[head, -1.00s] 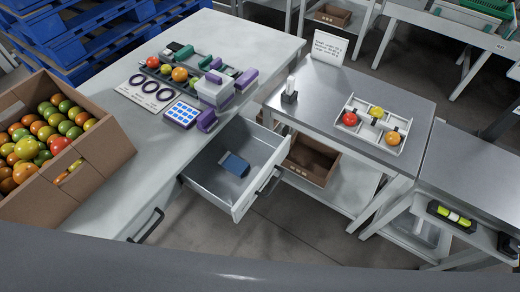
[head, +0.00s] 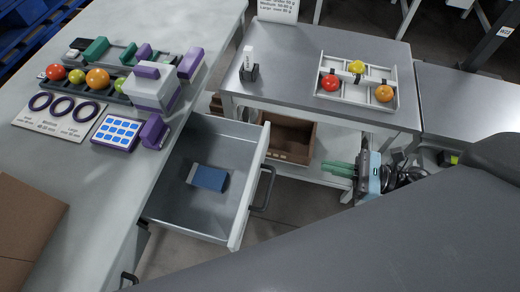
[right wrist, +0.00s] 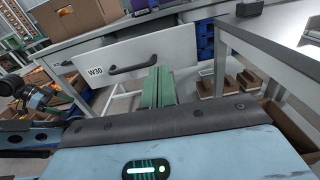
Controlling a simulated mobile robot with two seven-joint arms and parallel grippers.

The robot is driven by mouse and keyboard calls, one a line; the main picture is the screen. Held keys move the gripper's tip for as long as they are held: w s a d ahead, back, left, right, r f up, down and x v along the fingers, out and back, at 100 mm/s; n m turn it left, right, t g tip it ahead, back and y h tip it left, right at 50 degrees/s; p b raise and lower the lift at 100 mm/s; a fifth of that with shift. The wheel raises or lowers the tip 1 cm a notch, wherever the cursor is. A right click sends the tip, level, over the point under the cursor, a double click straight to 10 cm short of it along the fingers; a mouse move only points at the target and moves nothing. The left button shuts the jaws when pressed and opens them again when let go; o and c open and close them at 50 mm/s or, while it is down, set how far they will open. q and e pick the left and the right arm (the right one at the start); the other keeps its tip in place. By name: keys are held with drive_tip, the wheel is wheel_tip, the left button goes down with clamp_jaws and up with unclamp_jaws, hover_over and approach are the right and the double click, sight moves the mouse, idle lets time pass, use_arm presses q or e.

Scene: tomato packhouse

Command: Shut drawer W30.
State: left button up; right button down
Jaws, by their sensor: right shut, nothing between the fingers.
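Drawer W30 (head: 238,222) is pulled out of the white bench in the head view, with a blue and white packet (head: 208,178) lying inside. Its dark bar handle (head: 265,188) is on the front. In the right wrist view, the fingers (right wrist: 157,85) point toward the drawer front below the handle. My left gripper is not in view.
The white bench (head: 60,170) holds a sorting tray, a label printer and a blue-keyed pad. A grey table (head: 290,85) at the right bears a divided tray (head: 335,98) with tomatoes. A cardboard box (head: 285,138) sits on its lower shelf, close beside the drawer.

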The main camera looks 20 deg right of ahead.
drive_tip(key=p, duration=0.2)
approach(263, 152)
drive_tip(key=x, duration=0.5)
drive_tip(key=shift+w+a+r, duration=0.2)
drive_tip(key=shift+r, duration=0.05)
drive_tip(key=shift+w+a+f+p, duration=0.1)
drive_tip(key=shift+w+a+p, duration=0.25)
drive_tip(key=shift+a, duration=0.2)
drive_tip(key=shift+w+a, duration=0.1)
